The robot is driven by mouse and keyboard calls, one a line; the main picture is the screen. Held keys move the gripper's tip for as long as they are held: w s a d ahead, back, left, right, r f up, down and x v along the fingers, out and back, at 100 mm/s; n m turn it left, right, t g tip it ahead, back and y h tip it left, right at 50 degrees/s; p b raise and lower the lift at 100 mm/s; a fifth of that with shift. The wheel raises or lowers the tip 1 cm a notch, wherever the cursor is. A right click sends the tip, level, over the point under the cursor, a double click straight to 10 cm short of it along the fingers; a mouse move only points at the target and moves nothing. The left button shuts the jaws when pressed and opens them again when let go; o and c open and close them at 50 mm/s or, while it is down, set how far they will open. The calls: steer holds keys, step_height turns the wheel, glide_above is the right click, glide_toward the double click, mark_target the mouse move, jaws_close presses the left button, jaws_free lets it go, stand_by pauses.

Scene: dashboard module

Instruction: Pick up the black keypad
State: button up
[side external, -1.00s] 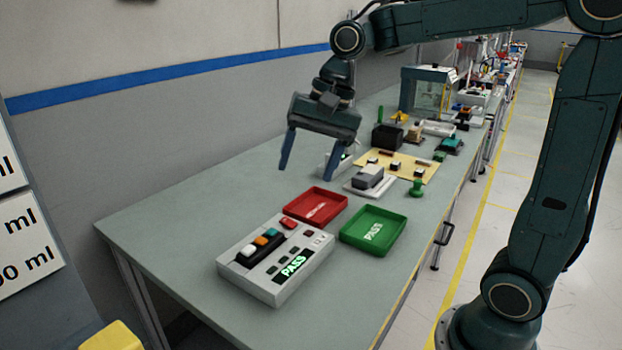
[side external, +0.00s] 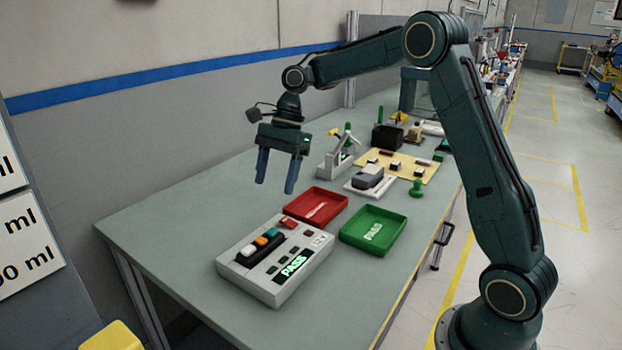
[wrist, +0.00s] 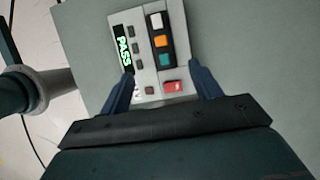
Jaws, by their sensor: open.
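The black keypad (side external: 266,254) is a dark strip with white, orange and teal buttons. It is set on top of a pale grey console (side external: 290,287) near the front of the bench. My gripper (side external: 275,188) is open and empty, fingers pointing down, in the air above and beyond the console. In the wrist view the keypad (wrist: 161,50) lies ahead of the gap between my fingertips (wrist: 160,75). A red button (wrist: 172,87) sits between the fingers in that picture. The keypad is apart from my fingers.
A red tray (side external: 330,193) and a green PASS tray (side external: 358,240) lie just beyond the console. Further back are a grey block on a white plate (side external: 368,178), a green knob (side external: 416,188) and a yellow board. The bench left of the console is bare.

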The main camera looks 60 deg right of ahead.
mark_target(262, 238)
steer(key=shift+f, duration=0.1)
steer(key=shift+x, duration=6.85)
steer(key=shift+w, duration=0.1)
steer(key=c, duration=1.1)
